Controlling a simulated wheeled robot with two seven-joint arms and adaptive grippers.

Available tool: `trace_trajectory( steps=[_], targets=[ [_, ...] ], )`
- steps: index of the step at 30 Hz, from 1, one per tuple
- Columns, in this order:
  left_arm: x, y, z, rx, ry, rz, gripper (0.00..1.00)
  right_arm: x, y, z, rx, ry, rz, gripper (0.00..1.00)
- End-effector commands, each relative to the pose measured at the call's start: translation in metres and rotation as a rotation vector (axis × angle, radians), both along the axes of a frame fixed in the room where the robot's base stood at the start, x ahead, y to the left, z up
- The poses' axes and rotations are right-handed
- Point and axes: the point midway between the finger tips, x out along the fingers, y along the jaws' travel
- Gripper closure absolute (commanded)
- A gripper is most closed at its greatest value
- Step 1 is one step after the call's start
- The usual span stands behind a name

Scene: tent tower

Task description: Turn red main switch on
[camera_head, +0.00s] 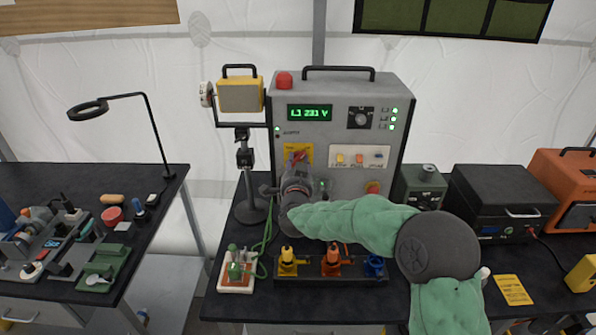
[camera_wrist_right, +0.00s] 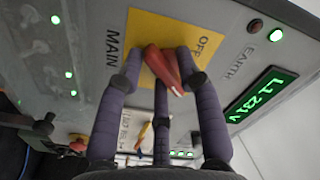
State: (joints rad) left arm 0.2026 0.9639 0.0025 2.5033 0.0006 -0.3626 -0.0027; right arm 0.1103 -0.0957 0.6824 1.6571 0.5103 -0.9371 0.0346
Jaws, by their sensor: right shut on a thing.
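The red main switch (camera_wrist_right: 162,68) is a red handle on a yellow plate (camera_wrist_right: 143,27) with "OFF" printed on it, beside the word "MAIN". The plate is on the front of a grey cabinet (camera_head: 342,90). In the wrist view my right gripper (camera_wrist_right: 160,75) has its purple-grey fingers closed around the handle, which sits tilted between them. My left gripper is not in view.
A red button (camera_head: 284,80) sits on top. A yellow work lamp (camera_head: 240,95) stands to the left. Several coloured connectors (camera_head: 331,262) are in front, below my right arm. A green cable (camera_head: 267,240) hangs left of the gripper.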

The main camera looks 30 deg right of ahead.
Motion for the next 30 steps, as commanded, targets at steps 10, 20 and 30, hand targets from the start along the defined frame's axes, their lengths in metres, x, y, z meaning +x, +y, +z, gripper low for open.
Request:
trace_trajectory(
  steps=[10, 20, 30],
  targets=[
    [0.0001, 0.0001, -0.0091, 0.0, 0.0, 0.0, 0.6, -0.0001, -0.0004, -0.0019, 0.058, -0.03, -0.001, 0.97],
    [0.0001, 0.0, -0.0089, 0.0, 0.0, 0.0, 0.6, -0.0002, -0.0003, -0.002, 0.059, -0.03, -0.002, 0.97],
    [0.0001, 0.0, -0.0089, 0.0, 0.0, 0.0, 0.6, 0.0001, 0.0002, -0.0011, 0.057, -0.032, 0.0, 0.56]
  ],
)
